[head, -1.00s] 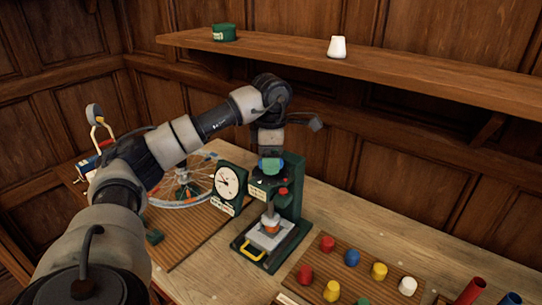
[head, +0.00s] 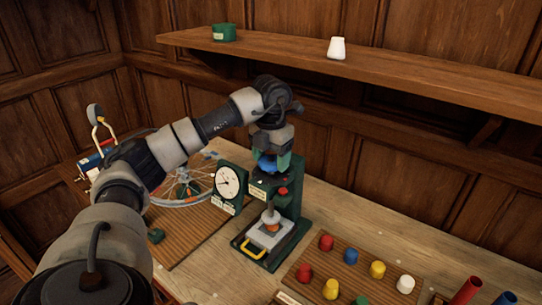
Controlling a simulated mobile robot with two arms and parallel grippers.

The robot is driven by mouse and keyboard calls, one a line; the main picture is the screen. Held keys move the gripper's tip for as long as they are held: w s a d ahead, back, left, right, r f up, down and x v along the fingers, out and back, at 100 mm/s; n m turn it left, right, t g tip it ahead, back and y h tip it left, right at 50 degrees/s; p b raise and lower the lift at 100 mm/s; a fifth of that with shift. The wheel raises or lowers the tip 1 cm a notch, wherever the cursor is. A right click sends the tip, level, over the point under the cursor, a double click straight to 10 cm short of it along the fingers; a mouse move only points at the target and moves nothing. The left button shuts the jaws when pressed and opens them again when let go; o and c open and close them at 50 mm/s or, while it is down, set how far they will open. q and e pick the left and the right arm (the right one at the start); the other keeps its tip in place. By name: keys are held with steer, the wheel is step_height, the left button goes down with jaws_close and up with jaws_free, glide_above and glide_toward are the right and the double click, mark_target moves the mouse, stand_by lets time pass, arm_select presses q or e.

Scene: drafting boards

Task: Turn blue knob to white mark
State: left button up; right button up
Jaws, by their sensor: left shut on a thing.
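The fingers and wrist hide part of the knob. A small pale spot (head: 262,183) shows on the machine just below the knob; I cannot tell if it is the white mark. My right gripper is out of view.
A round dial (head: 228,181) stands to the left, before a spoked wheel (head: 183,190). A board with several coloured pegs (head: 340,275) lies at right. A shelf (head: 400,65) runs above.

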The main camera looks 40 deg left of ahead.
arm_select(q)
steer(key=n, duration=0.5)
steer(key=shift+a+r+n+p, duration=0.1)
steer(key=shift+r+n+p, duration=0.1)
steer(key=shift+n+p, duration=0.1)
steer(key=n, duration=0.5)
steer(key=shift+p, duration=0.3)
steer(key=n, duration=0.5)
steer(key=shift+n+p, duration=0.3)
steer(key=shift+n, duration=2.3)
steer(key=o, duration=0.9)
steer(key=shift+f, duration=0.1)
steer(key=shift+o, duration=0.2)
